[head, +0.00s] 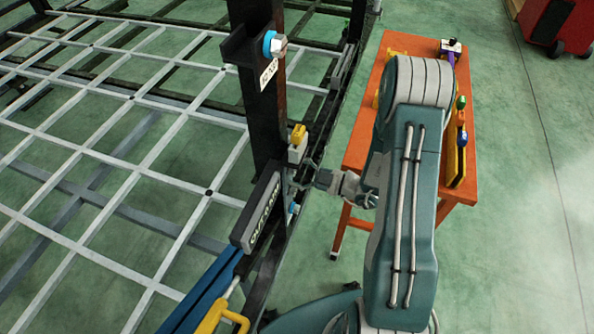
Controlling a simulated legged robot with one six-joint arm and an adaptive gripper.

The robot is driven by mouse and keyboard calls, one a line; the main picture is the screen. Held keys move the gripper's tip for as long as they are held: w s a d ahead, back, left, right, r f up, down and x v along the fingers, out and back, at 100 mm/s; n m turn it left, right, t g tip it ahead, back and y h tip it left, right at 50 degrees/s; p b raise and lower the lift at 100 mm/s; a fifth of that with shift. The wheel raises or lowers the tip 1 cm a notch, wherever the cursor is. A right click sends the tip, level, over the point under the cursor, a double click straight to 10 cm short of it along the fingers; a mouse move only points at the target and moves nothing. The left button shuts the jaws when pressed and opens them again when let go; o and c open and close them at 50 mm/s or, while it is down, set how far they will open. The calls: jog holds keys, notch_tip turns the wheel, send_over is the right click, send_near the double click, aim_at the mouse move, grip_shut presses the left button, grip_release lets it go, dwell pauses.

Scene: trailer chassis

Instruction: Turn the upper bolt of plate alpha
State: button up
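A dark upright post (260,110) stands on the trailer chassis. A large silver bolt head with a blue ring (275,45) sits near its top, above a small white label (268,74) too small to read surely. Lower down is a dark grey plate (262,212) with white lettering I cannot read surely. A smaller blue-ringed bolt (294,208) shows at its right edge. I cannot tell which plate is alpha. My gripper (304,181) is beside the post, right of the lettered plate and well below the large bolt. Its fingers are small and unclear; I cannot see whether they are open.
A yellow and white block (298,143) is on the post just above my gripper. An orange table (365,145) with tools stands behind my arm. A grid of white bars (120,195) fills the left. Green floor (520,200) is clear at right.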

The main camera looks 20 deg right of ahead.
jog(key=v, duration=1.2)
dwell(0.5)
jog(key=s+a+r+n+g+h, duration=0.35)
jog(key=a+r+n+g, duration=0.2)
jog(key=n, duration=0.95)
jog(key=s+a+r+n+g+h, duration=0.2)
jog(key=s+a+r+n+g, duration=0.35)
jog(key=n, duration=0.95)
jog(key=s+r+n+t+h, duration=0.2)
jog(key=r+n, duration=0.5)
jog(key=n, duration=0.5)
jog(key=s+d+r+n+t+h, duration=0.1)
jog(key=r+n+t+h, duration=0.3)
jog(key=n, duration=0.9)
notch_tip(320, 180, up, 3)
jog(key=s+h, duration=0.1)
jog(key=h, duration=0.2)
jog(key=shift+s, duration=0.35)
